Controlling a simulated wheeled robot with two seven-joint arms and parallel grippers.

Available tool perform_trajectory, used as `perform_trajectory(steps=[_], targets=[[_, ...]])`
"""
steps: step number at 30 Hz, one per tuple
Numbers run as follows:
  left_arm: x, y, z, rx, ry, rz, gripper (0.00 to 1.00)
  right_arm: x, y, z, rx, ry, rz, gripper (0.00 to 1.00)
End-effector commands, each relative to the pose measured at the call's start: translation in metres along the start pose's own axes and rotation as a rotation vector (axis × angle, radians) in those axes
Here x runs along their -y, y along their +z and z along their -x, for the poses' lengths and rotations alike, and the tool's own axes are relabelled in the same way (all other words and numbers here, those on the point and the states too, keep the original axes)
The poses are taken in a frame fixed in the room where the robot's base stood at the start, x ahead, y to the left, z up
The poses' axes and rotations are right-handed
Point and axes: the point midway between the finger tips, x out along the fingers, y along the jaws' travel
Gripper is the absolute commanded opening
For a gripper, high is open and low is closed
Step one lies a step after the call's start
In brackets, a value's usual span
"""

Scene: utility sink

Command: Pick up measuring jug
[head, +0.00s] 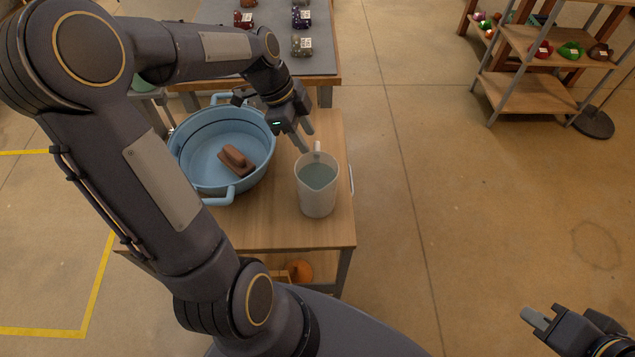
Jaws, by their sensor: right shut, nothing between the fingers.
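The measuring jug (316,197) stands upright near the right edge of the wooden table. It is a whitish, translucent jug with bluish-grey contents, its handle on the far side. My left gripper (306,140) is just beyond and slightly left of the jug, fingers pointing down toward the handle side. Its two fingers look apart, with nothing visible between them; I cannot tell whether they touch the handle. My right gripper (534,318) is at the lower right over the floor, shut and empty, far from the jug.
A blue basin (180,176) with a brown block-like object (236,160) inside stands left of the jug on the wooden table (290,230). A grey-topped table (345,50) with small packs is behind. A shelf (535,95) stands at upper right.

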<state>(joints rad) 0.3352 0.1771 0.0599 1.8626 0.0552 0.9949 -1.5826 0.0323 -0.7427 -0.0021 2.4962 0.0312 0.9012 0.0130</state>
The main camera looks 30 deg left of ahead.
Motion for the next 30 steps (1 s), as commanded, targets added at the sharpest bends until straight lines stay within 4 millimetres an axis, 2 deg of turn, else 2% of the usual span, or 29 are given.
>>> perform_trajectory(steps=[10, 19, 27, 28, 30], targets=[[-0.005, -0.007, -0.047, 0.0, 0.004, 0.002, 0.39, 0.001, -0.001, 0.003, 0.0, 0.0, 0.0, 0.0], [-0.005, -0.006, -0.051, 0.0, 0.0, 0.002, 0.39, 0.001, -0.001, 0.003, 0.0, 0.0, 0.0, 0.0], [-0.005, -0.006, -0.051, 0.0, 0.0, 0.002, 0.03, 0.001, -0.001, 0.003, 0.0, 0.0, 0.0, 0.0], [-0.005, -0.006, -0.051, 0.0, 0.0, 0.002, 0.0, 0.001, -0.001, 0.003, 0.0, 0.0, 0.0, 0.0], [-0.005, -0.006, -0.051, 0.0, 0.0, 0.002, 0.0, 0.001, -0.001, 0.003, 0.0, 0.0, 0.0, 0.0]])
